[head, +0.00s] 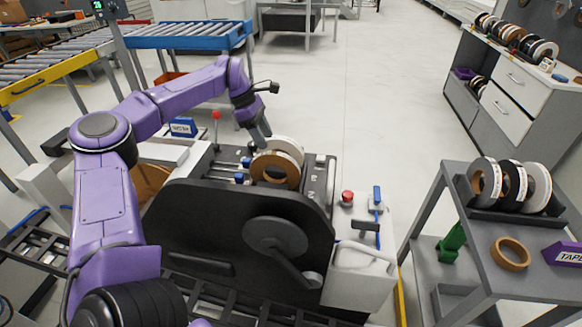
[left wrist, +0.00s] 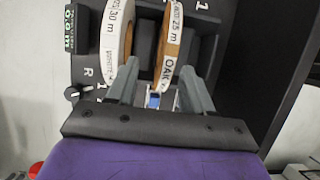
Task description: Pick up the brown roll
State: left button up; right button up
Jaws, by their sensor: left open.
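The brown roll (head: 268,182) stands upright in the edge-banding machine, in front of a white roll (head: 288,144). In the left wrist view the brown roll (left wrist: 171,45) carries a label reading OAK 25 m, and the white roll (left wrist: 118,38) stands to its left. My left gripper (head: 260,143) points down at the rolls from behind. In the left wrist view its two fingers (left wrist: 160,88) are apart, with the near end of the brown roll between them. I cannot tell whether they touch it. My right gripper is not in view.
The machine's black front panel (head: 235,225) with a crank stands before the rolls. A red button (head: 347,197) is to the right. A grey cart (head: 480,262) holds several upright rolls, a loose brown ring (head: 510,253) and a purple tape holder (head: 566,254). Open floor lies behind.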

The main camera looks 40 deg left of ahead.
aim_at(276, 161)
pick_arm(q)
jog(key=f, duration=0.1)
jog(key=d+f, duration=0.1)
jog(key=f, duration=0.1)
jog(key=shift+s+d+f+p, duration=0.1)
jog(key=shift+s+d+p, duration=0.15)
jog(key=shift+p, duration=0.15)
jog(key=shift+s+f, duration=0.2)
jog(key=shift+s, duration=0.1)
jog(key=x, duration=0.2)
jog(key=p+x, duration=0.1)
jog(key=x, duration=0.1)
jog(key=w+p+x, duration=0.1)
jog(key=x, duration=0.1)
jog(key=shift+d+r, duration=0.25)
jog(key=shift+d, duration=0.1)
jog(key=shift+f, duration=0.15)
jog(key=shift+s, duration=0.2)
jog(key=shift+w, duration=0.1)
grip_shut()
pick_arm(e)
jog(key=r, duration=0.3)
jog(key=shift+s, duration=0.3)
